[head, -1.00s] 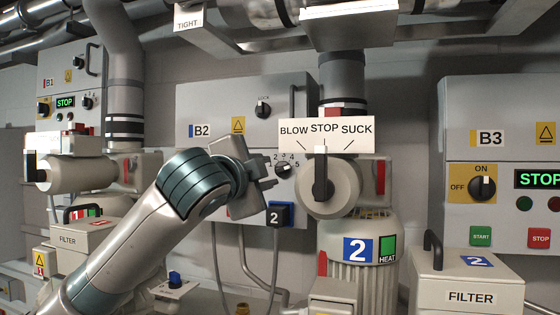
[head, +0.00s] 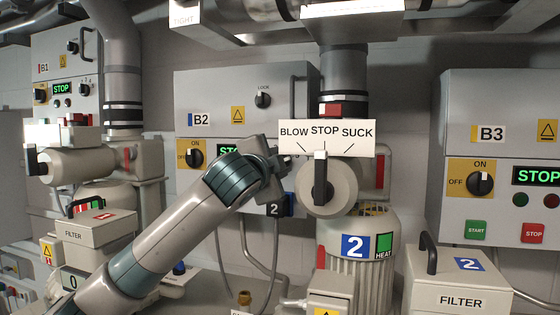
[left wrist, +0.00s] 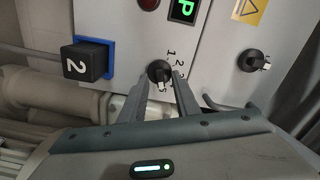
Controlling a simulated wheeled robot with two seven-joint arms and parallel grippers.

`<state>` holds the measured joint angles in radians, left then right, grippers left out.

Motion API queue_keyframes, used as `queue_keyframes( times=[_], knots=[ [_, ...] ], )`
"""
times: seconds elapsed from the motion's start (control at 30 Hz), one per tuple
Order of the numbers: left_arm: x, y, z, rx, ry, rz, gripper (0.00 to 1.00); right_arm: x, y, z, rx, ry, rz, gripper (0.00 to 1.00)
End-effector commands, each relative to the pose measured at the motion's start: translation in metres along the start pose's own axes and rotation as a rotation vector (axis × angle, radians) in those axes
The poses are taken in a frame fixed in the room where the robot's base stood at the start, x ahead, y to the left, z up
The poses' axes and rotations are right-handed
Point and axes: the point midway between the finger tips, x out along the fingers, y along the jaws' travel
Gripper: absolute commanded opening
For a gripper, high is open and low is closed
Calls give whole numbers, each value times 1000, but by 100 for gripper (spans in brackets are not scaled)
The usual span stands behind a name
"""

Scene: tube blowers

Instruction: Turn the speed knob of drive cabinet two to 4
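Drive cabinet two is the grey B2 box (head: 225,90) in the middle of the head view. Its speed knob (left wrist: 158,70) is small, round and black, with printed numbers beside it in the left wrist view; 1 and 2 are readable. In the head view my left gripper (head: 282,160) is in front of the knob and mostly hides it. In the left wrist view my left gripper (left wrist: 163,76) is open, its two fingertips on either side of the knob. I cannot tell whether they touch it. The knob's setting is unclear. My right gripper is not in view.
The BLOW/STOP/SUCK valve handle (head: 320,178) stands close right of my left gripper. A black block marked 2 (left wrist: 84,62) is beside the knob. The LOCK knob (head: 262,99) and ON/OFF switch (head: 194,155) are on the same cabinet. A filter box (head: 460,285) is at right.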

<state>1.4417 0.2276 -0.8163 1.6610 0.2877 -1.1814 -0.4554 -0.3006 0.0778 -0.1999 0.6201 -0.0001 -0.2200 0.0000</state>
Motion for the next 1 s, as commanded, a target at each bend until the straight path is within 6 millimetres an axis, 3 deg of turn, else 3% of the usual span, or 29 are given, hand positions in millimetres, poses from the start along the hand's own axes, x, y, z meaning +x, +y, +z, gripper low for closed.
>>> queue_keyframes(
  times=[0.03, 0.17, 0.57, 1.0],
  knots=[
    [0, 0, 0, 0, 0, 0, 29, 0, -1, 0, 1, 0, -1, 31],
    [0, 0, 0, 0, 0, 0, 0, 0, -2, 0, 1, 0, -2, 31],
    [0, 2, 0, -30, 0, 2, 0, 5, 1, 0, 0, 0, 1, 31],
    [0, 3, 0, -279, 2, 2, 0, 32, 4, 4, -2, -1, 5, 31]
  ],
)
